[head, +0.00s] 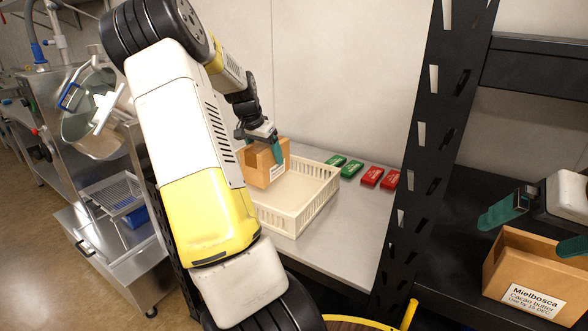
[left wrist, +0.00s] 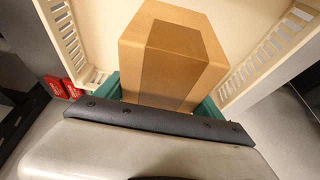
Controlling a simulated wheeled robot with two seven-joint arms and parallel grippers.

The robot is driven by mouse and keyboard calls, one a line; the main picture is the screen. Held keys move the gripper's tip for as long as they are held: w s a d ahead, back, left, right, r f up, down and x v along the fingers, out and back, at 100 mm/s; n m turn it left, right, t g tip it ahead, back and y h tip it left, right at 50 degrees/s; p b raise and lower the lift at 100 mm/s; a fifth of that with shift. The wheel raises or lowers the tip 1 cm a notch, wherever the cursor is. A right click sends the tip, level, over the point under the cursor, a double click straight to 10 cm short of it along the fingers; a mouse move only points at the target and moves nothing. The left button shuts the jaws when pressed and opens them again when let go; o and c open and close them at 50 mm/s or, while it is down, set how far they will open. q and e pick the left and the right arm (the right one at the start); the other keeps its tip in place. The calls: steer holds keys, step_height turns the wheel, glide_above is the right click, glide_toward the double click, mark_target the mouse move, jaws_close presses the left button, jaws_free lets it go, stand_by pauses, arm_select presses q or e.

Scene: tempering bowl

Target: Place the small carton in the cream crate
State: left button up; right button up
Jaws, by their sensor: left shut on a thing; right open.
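The small carton (head: 263,163) is a brown cardboard box with a white label, seen in the head view at the left end of the cream crate (head: 318,205). My left gripper (head: 276,152) is shut on the carton from above, with a teal finger on its side. In the left wrist view the carton (left wrist: 172,55) sits between the teal fingers, with the crate's slotted walls (left wrist: 285,40) around it. I cannot tell whether the carton touches the crate floor. My right gripper (head: 535,222) is open at the right, above a larger carton (head: 535,275) labelled "Mielbosca Cacao butter".
Green packs (head: 352,168) and red packs (head: 372,176) lie on the grey table (head: 345,234) right of the crate. A black slotted post (head: 428,150) stands between the table and the dark shelf (head: 440,260). A steel sink unit (head: 110,235) stands at the left.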

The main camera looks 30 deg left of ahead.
arm_select(q)
steer(key=shift+f, duration=2.8)
steer(key=o, duration=2.1)
steer(key=shift+f, duration=0.1)
